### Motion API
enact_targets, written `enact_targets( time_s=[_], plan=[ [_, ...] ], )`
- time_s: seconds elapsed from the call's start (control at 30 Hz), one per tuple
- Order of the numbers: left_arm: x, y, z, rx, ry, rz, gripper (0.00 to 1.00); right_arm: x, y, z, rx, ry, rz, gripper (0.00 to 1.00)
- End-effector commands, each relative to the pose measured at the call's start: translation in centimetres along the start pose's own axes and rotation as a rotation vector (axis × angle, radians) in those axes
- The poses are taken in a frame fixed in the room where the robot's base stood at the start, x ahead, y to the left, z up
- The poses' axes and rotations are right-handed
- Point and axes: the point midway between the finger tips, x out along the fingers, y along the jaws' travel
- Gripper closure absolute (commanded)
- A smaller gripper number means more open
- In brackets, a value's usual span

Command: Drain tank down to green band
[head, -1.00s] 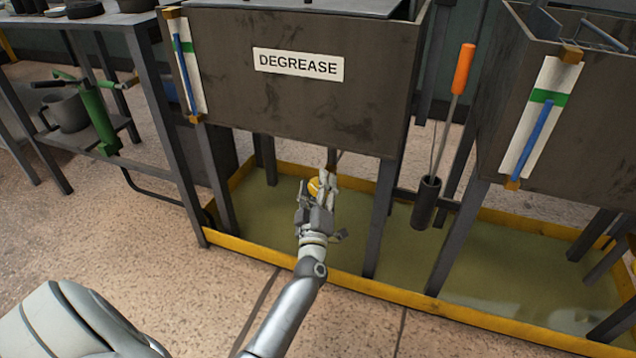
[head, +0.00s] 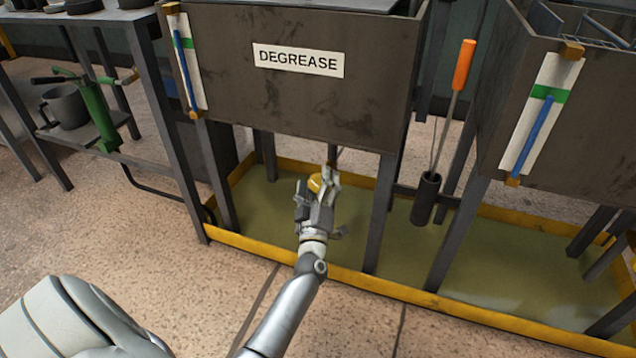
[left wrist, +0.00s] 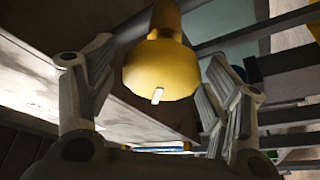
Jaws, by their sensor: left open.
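The dark DEGREASE tank (head: 230,80) stands on legs in the head view. Its sight gauge (head: 198,75) has a green band (head: 184,44), and the blue column (head: 187,80) reaches above the band. A yellow knob (head: 315,183) is below the tank; in the left wrist view it is a large rounded yellow piece (left wrist: 160,72) with a small pale mark. My left gripper (head: 318,180) is open at the knob. In the left wrist view its fingers (left wrist: 162,75) stand on either side of the knob, with gaps visible. My right gripper is out of view.
A yellow-rimmed tray (head: 262,262) with greenish liquid lies under the tanks. A second tank (head: 600,120) at right has its own gauge (head: 525,130). A shelf with a green tool (head: 97,115) stands left. Tank legs flank my gripper.

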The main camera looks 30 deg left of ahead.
Motion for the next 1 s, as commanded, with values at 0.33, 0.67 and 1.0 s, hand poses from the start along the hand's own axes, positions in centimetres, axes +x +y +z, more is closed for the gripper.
enact_targets(
  time_s=[0.33, 0.67, 1.0],
  plan=[
    [-6.4, -0.1, 0.2, 0.000, -0.004, -0.003, 0.26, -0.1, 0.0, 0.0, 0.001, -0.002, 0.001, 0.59],
    [-11.3, 0.0, 0.1, -0.001, -0.001, -0.001, 0.26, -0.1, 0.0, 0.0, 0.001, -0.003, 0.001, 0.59],
    [-11.8, 0.0, 0.1, 0.000, -0.001, 0.000, 0.26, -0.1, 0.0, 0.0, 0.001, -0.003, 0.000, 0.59]
  ],
)
